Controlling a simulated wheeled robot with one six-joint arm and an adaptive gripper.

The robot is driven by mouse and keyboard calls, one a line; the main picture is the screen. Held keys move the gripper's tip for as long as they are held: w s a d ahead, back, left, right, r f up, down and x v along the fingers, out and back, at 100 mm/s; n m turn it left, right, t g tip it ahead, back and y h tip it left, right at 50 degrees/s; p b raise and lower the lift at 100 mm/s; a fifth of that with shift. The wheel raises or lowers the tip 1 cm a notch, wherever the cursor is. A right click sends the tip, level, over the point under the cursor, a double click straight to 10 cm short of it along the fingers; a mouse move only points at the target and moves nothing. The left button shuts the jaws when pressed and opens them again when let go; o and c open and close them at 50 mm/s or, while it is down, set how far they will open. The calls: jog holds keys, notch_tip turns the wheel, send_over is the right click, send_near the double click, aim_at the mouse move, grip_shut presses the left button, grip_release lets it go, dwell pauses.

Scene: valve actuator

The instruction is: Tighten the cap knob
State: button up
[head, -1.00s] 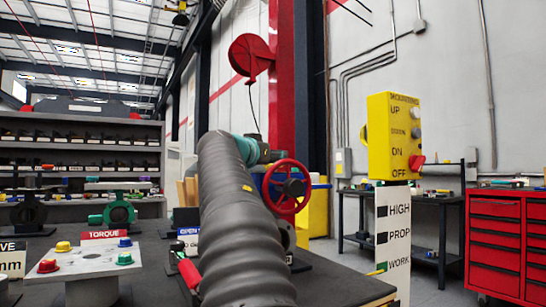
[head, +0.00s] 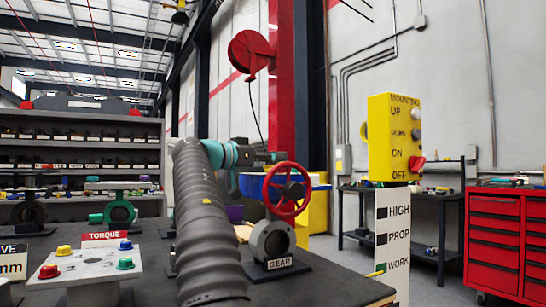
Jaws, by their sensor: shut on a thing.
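Coloured cap-like knobs stand on a pale plate (head: 90,262) marked TORQUE at lower left: yellow (head: 64,247), blue (head: 125,244), red (head: 48,271) and green (head: 125,263). I cannot tell which thing is the cap knob. A valve marked GEAR (head: 272,240) with a red handwheel (head: 287,189) stands right of my arm. My arm's grey sleeve rises through the middle of the view, and its teal joints reach right, behind the handwheel. My gripper's fingers cannot be made out, and whatever they hold is hidden.
A green valve (head: 119,210) stands behind the torque plate. A yellow switch box (head: 395,137) stands on a white post (head: 393,245) at the right. A red tool cabinet (head: 507,243) is at far right.

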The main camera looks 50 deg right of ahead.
jog(key=shift+m+g, duration=0.4)
jog(key=shift+g, duration=0.2)
jog(key=o, duration=1.2)
jog(key=shift+c, duration=0.2)
jog(key=v, duration=1.2)
jog(key=shift+r, duration=0.2)
